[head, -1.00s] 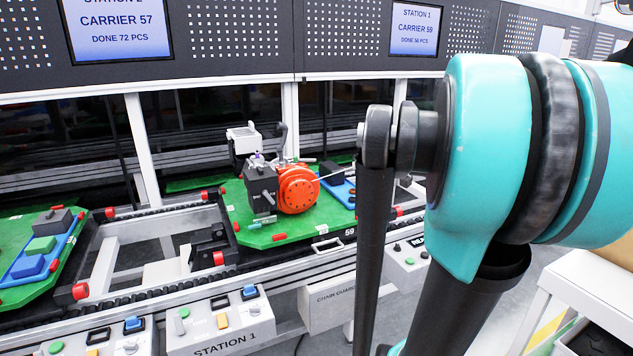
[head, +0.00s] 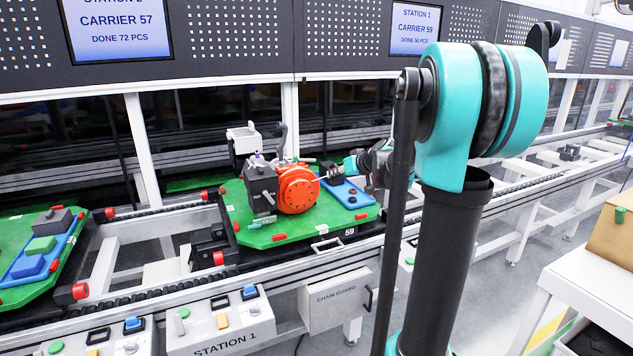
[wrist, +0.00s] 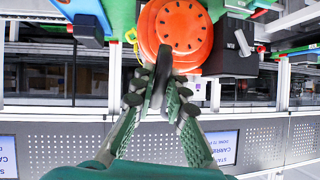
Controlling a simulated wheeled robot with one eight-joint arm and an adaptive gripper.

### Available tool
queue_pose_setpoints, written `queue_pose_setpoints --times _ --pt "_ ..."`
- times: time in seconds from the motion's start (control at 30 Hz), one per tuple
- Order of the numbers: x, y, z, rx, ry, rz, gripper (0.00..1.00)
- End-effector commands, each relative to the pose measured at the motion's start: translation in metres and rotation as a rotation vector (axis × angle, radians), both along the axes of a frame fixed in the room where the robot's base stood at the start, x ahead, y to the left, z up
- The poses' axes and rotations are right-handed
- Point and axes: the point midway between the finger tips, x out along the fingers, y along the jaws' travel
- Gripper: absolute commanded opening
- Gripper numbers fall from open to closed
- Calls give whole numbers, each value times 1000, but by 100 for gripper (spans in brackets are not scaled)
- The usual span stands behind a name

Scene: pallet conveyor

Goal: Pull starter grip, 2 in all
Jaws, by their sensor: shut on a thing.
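The engine (head: 263,183) is dark grey with a round orange starter housing (head: 298,190) and stands on the green carrier 59. My gripper (head: 345,172) is just right of the housing in the head view, above the blue tray. In the wrist view my gripper (wrist: 160,88) has its two green-padded fingers closed together on the dark starter grip (wrist: 165,68), in front of the orange housing (wrist: 178,25). The fingers cover much of the grip. A short pale cord seems to run between housing and gripper in the head view.
The green carrier (head: 290,235) rests on the conveyor and bears a blue tray (head: 352,197) with dark parts. Another green carrier (head: 25,287) stands at the left. Control boxes, including the Station 1 box (head: 220,335), line the front. A white table (head: 590,285) stands right.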

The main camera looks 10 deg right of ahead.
Motion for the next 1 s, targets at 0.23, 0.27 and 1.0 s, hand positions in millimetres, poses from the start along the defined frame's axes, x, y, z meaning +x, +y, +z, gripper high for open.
queue_pose_setpoints --times 0.23,0.27,1.0 --pt "29 15 -18 1 -1 1 0" --pt "32 17 -20 0 -1 1 0" --pt "80 42 -52 0 -1 -1 0"
